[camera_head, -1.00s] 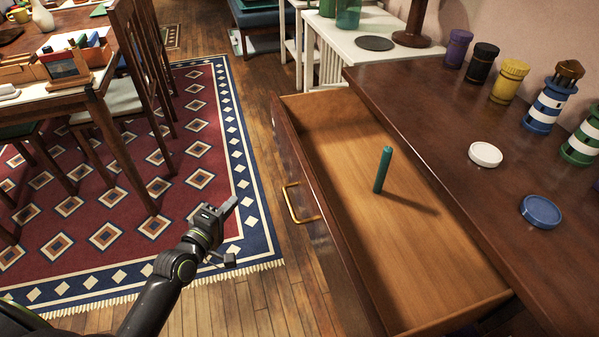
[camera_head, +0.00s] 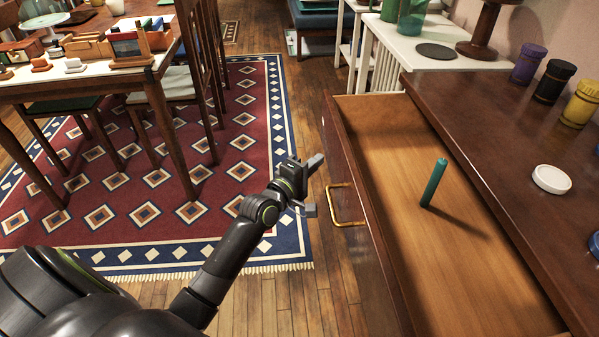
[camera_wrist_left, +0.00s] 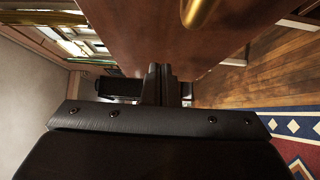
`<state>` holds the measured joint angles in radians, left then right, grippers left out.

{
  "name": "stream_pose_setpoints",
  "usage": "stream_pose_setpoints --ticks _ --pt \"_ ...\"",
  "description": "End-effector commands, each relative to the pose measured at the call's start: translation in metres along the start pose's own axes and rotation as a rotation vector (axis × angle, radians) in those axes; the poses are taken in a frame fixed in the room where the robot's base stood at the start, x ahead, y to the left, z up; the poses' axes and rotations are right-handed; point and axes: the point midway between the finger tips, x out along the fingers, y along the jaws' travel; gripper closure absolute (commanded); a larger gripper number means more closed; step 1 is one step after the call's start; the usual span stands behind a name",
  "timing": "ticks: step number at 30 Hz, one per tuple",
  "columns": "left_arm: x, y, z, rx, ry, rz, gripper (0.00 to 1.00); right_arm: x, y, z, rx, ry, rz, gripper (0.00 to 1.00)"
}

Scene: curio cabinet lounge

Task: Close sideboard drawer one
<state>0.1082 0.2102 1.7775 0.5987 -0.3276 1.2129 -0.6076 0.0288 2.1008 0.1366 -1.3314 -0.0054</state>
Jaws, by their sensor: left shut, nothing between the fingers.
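The sideboard drawer (camera_head: 490,262) stands pulled out, with its wooden inside in view. Its dark front carries a brass handle (camera_head: 346,206). A teal candle (camera_head: 433,184) stands in the drawer, leaning slightly. My left gripper (camera_head: 315,164) is shut and empty, just left of the drawer front and beyond the handle in the head view. In the left wrist view its closed fingers (camera_wrist_left: 161,84) are at the brown drawer front (camera_wrist_left: 145,30), with part of the handle (camera_wrist_left: 203,12) above. I cannot tell whether they touch. My right gripper is not in view.
The sideboard top (camera_head: 470,115) holds a white lid (camera_head: 551,179) and several jars along the back. A white side table (camera_head: 400,52) stands beyond. A dining table (camera_head: 85,85) and chairs are left, on a red and blue rug (camera_head: 150,205). Bare floor lies before the drawer.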

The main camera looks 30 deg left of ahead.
Motion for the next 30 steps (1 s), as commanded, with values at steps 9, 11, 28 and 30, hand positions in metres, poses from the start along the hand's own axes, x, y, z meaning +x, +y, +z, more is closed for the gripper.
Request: stream_pose_setpoints --ticks 9,11,28,30 --pt "0.016 0.0 0.017 0.001 0.0 -0.001 1.0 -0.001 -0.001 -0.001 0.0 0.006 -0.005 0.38" --pt "0.016 0.0 0.017 0.002 0.001 -0.001 1.0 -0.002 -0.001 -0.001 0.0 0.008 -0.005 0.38" --pt "0.029 0.002 0.029 -0.001 0.0 0.001 1.0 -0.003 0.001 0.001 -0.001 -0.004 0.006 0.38" --pt "0.035 0.002 0.036 -0.003 -0.001 0.0 1.0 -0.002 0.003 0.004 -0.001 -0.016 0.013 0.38"
